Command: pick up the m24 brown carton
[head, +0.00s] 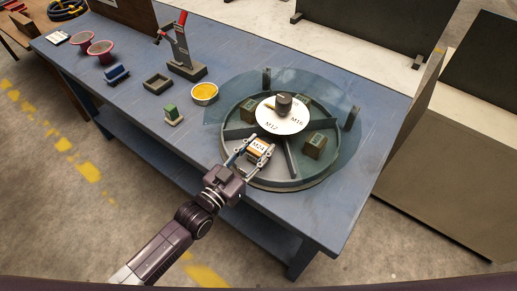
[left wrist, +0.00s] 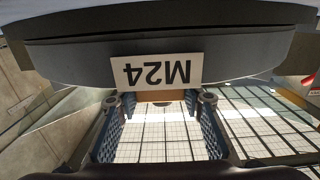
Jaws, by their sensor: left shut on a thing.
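The M24 brown carton (head: 256,154) is between the fingers of my left gripper (head: 254,154), at the near side of a round, divided grey-green tray (head: 290,184). A white M24 label shows just at the carton. In the left wrist view a strip of the brown carton (left wrist: 160,96) spans between the two fingertips of my left gripper (left wrist: 160,102), and the M24 label (left wrist: 156,71) reads upside down above it. Most of the carton is hidden there. My left gripper is shut on the carton. My right gripper is out of view.
Olive-brown boxes stand in other compartments, one at the right (head: 315,145). A white disc (head: 281,117) marked M12 and M16 tops the hub, and a clear bluish cover (head: 229,87) overlaps the tray. A yellow-filled bowl (head: 204,92) and green block (head: 172,114) stand left.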

